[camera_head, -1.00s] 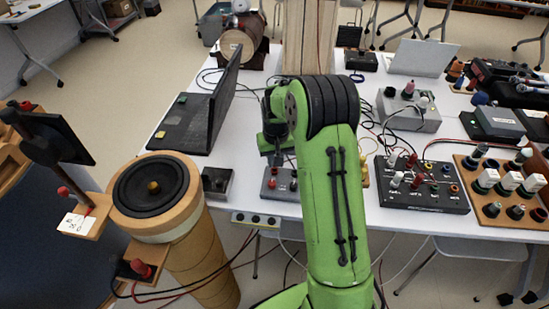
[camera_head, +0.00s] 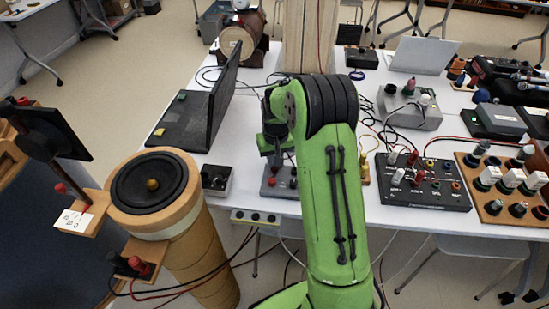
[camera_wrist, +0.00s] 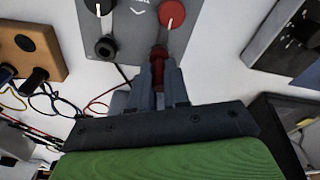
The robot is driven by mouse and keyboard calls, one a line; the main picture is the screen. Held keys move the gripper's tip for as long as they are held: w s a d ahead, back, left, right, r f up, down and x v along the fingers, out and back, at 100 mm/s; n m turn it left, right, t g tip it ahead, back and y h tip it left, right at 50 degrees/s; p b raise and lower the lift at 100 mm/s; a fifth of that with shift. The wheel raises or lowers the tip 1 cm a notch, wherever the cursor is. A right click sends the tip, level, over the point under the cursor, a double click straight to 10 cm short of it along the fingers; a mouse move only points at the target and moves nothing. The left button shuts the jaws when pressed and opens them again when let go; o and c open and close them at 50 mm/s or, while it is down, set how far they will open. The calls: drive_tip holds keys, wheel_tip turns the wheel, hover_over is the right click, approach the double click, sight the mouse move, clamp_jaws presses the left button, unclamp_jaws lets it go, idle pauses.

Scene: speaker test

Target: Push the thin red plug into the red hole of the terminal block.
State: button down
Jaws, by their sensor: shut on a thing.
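The terminal block is most likely the grey box with a white-and-black knob, a red knob and a black socket; it shows in the wrist view (camera_wrist: 132,38) and at the table's front edge in the head view (camera_head: 283,192). My gripper (camera_wrist: 158,68) is shut on the thin red plug (camera_wrist: 158,78), seen between its fingers. Just beyond the fingertips is a red fitting (camera_wrist: 158,52) on the box, level with the black socket (camera_wrist: 104,47). The plug's tip and the red hole are hidden, so I cannot tell how deep it sits. In the head view my arm partly hides the box.
A small black box (camera_head: 217,179) stands left of the grey box. A speaker on a cardboard tube (camera_head: 150,182) stands at the left. A black multi-socket box (camera_head: 425,190) is at the right. Loose cables lie behind my arm. A laptop (camera_head: 196,115) stands at the back left.

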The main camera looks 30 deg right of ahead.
drive_tip(key=shift+f, duration=0.2)
drive_tip(key=c, duration=1)
unclamp_jaws()
drive_tip(key=shift+r, duration=0.1)
drive_tip(key=shift+r+p, duration=2.95)
drive_tip(key=shift+r, duration=0.85)
drive_tip(key=shift+f, duration=0.1)
